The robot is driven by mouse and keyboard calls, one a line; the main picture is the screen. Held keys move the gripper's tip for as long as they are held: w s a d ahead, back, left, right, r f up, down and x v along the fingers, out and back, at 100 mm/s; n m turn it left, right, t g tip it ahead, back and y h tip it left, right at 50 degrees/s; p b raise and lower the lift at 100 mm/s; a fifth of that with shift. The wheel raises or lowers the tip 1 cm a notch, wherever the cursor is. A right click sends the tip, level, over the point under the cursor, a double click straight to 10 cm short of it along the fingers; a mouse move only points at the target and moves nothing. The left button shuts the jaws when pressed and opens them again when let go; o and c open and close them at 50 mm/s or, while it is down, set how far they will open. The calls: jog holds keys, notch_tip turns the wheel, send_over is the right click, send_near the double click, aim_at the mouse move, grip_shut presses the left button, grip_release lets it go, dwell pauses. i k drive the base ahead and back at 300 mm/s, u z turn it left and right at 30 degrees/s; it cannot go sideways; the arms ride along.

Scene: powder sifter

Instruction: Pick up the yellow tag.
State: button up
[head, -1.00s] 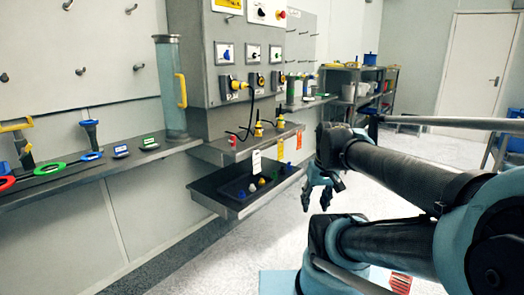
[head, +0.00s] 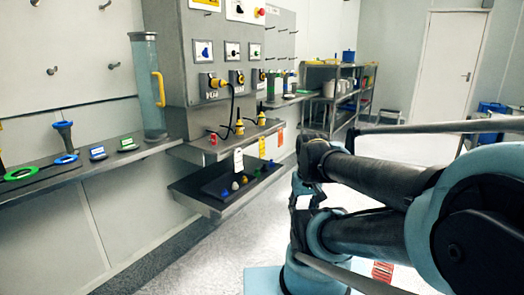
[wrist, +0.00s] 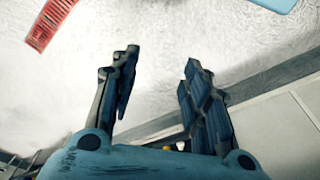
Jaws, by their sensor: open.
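The yellow tag (head: 262,148) hangs from the front edge of the small upper shelf (head: 206,154) in the head view. A white tag (head: 238,161) hangs to its left and an orange tag (head: 280,137) to its right. My gripper (head: 307,196) is to the right of the tags and lower in the picture, apart from them and partly blocked by my arm. In the wrist view my gripper (wrist: 158,62) is open and empty, with pale floor between the fingers. The yellow tag cannot be made out in the wrist view.
A dark lower tray (head: 216,209) with small coloured pieces projects below the tags. A long wall shelf (head: 100,170) runs left, with a clear cylinder (head: 148,85) on it. A metal rack (head: 337,105) stands at the back. Floor in front of the tray is open.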

aim_at(261, 144)
jog(key=u, duration=1.8)
jog(key=k, duration=1.15)
jog(key=z, duration=1.3)
jog(key=i, duration=0.95)
